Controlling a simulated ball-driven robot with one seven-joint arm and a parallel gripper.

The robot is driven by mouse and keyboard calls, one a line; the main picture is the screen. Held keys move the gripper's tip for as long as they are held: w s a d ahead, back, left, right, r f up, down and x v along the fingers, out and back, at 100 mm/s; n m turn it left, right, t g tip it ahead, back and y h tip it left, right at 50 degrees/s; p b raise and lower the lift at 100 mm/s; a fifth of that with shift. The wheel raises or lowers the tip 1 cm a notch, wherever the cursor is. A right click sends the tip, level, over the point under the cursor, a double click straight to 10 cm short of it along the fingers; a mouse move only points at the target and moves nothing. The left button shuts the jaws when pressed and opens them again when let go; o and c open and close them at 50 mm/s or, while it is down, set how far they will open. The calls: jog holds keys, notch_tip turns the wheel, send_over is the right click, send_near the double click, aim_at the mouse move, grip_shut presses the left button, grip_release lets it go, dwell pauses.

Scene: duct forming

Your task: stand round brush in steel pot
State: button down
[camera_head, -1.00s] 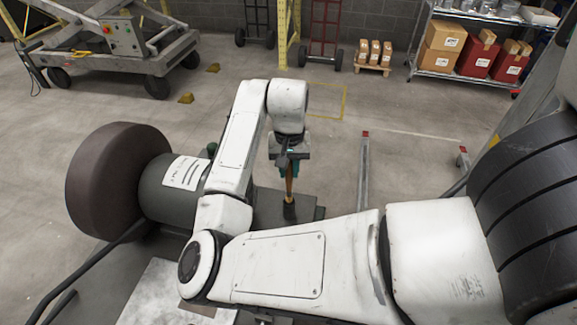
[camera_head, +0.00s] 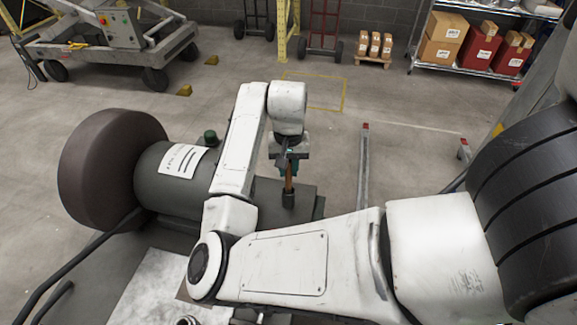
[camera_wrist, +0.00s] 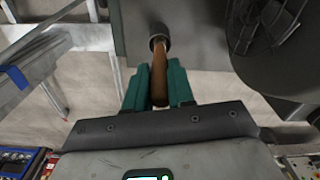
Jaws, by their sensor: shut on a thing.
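The round brush has a brown wooden handle (camera_head: 289,181) and a dark round head (camera_head: 288,200) that points downward. My gripper (camera_head: 288,164) is shut on the handle and holds the brush roughly upright beside the grey machine. In the wrist view the teal fingers of my gripper (camera_wrist: 158,78) close on both sides of the brush handle (camera_wrist: 160,64). The brush's dark head (camera_wrist: 159,34) lies beyond the fingertips. A small round metallic rim (camera_head: 188,321) shows at the bottom edge of the head view, mostly cut off. I cannot tell whether it is the steel pot.
A grey machine (camera_head: 158,200) with a large brown wheel (camera_head: 105,170) stands left of my gripper. A pale sheet (camera_head: 150,285) lies at the lower left. A metal rail (camera_head: 363,165) is to the right. Open concrete floor lies behind, with a shelf of boxes (camera_head: 475,62) at the back.

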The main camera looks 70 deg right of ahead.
jog(key=shift+f+b, duration=0.7)
jog(key=shift+f, duration=0.85)
dwell(0.4)
jog(key=c, duration=0.9)
grip_release()
jog(key=shift+r, duration=0.15)
notch_tip(320, 180, up, 11)
jog(key=shift+a+f, duration=0.1)
jog(key=shift+f, duration=0.1)
